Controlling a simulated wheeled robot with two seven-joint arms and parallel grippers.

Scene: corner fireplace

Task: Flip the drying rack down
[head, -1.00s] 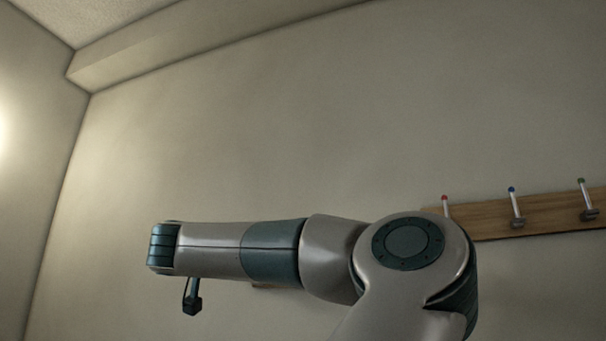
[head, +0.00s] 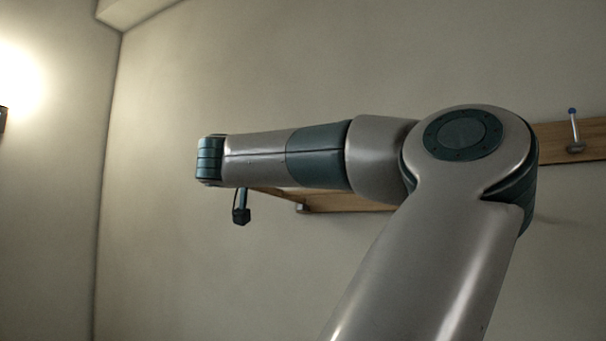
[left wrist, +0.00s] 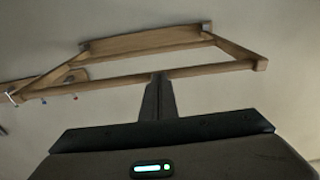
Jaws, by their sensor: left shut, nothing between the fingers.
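In the head view, part of the rack (head: 345,201) shows below one of my forearms, which hides the rest. The gripper fingers are not clear in that view. My right gripper is not in view.
A wooden peg rail (head: 572,146) is on the wall at the right, with a blue-tipped peg (head: 573,120). The rail also shows at the left of the left wrist view (left wrist: 72,75). A bright lit area is on the left wall. The wall left of the rack is bare.

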